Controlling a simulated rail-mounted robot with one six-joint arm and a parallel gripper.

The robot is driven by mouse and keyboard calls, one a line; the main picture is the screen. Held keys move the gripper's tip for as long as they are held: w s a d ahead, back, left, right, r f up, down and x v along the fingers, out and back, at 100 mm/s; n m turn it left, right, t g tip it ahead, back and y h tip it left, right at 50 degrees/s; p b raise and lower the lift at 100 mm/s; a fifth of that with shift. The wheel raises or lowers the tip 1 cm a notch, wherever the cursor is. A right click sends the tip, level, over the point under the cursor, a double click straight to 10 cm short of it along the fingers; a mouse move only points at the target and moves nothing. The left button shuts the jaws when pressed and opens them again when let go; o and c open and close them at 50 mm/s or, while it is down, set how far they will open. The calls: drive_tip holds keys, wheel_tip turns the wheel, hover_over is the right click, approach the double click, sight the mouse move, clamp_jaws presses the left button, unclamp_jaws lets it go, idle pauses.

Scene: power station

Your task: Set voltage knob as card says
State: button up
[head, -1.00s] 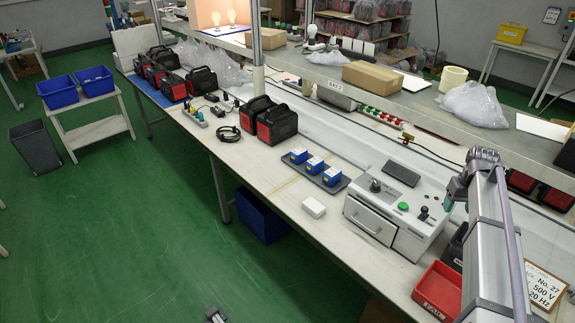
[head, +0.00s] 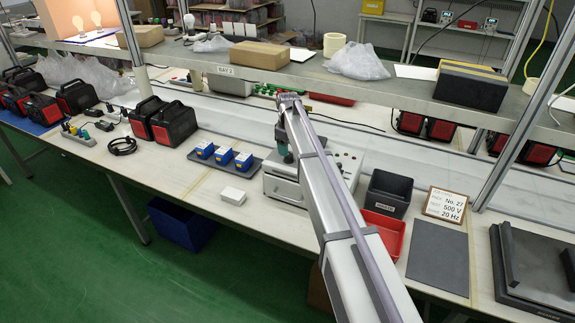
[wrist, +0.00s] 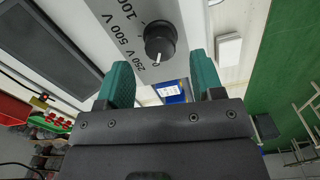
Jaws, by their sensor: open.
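The voltage knob (wrist: 160,42) is black and round, on a grey panel printed 250 V, 500 V and a partly cut-off 100… figure. Its white pointer mark lies at the knob's lower edge, near the 250 V end of the scale. My gripper (wrist: 160,60) is open, its two teal fingers either side of the knob in the picture; contact does not show. In the head view the white tester (head: 283,187) is partly hidden behind my arm, and the knob cannot be made out. The card (head: 446,204) reads No. 27, 500 V, 20 Hz.
Left of the tester are a tray with blue boxes (head: 223,157) and a small white box (head: 233,196). To its right stand a black bin (head: 388,193), a red bin (head: 383,232) and a grey mat (head: 438,262). A shelf (head: 330,82) overhangs the bench behind.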

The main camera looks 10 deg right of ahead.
sight(289, 158)
wheel_tip(289, 158, down, 4)
drive_tip(key=shift+r+b, duration=0.1)
drive_tip(key=shift+b, duration=0.95)
drive_tip(key=shift+r, duration=0.1)
drive_tip(key=shift+c, duration=0.4)
drive_tip(key=c, duration=0.8)
drive_tip(key=shift+c, duration=0.2)
